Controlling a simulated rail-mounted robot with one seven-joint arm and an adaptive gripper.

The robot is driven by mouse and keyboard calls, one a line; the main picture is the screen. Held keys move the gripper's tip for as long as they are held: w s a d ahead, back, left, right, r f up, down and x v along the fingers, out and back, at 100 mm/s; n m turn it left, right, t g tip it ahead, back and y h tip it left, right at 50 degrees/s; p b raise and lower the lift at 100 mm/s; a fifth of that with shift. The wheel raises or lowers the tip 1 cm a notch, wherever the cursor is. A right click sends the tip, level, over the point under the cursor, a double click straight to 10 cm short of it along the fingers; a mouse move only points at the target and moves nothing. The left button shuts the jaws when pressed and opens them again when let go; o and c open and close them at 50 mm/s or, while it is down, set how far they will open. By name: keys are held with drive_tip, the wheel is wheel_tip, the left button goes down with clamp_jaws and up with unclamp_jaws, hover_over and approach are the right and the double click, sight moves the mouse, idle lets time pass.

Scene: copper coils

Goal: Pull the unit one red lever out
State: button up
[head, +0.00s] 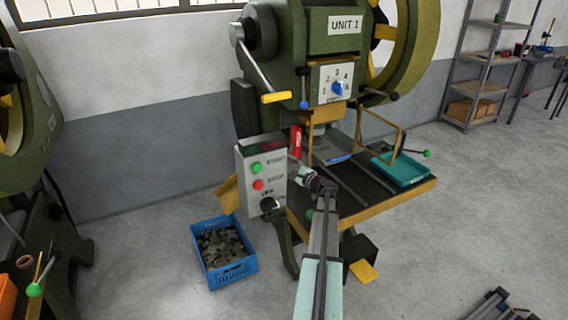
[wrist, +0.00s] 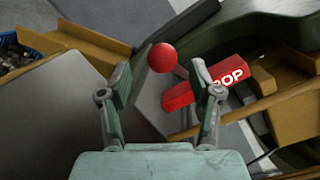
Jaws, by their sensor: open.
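The press marked UNIT 1 (head: 346,25) stands in the middle of the head view. Its red lever shows as a small upright red piece (head: 296,140) beside the control box. In the wrist view a round red knob (wrist: 162,57) lies between and just beyond my fingertips, and a red block with white lettering (wrist: 218,84) lies to its right, partly hidden by the right finger. My gripper (wrist: 163,80) is open with nothing clamped. In the head view my gripper (head: 298,172) is close to the control box, below the red piece; contact cannot be told.
The grey control box (head: 262,172) with green and red buttons is left of my gripper. A blue crate of metal pieces (head: 224,252) stands on the floor. A teal tray (head: 402,170) sits on the press table at right. Another green machine is at far left.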

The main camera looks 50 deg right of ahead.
drive_tip(key=v, duration=0.6)
drive_tip(key=shift+s+a, duration=0.1)
drive_tip(key=shift+s, duration=0.25)
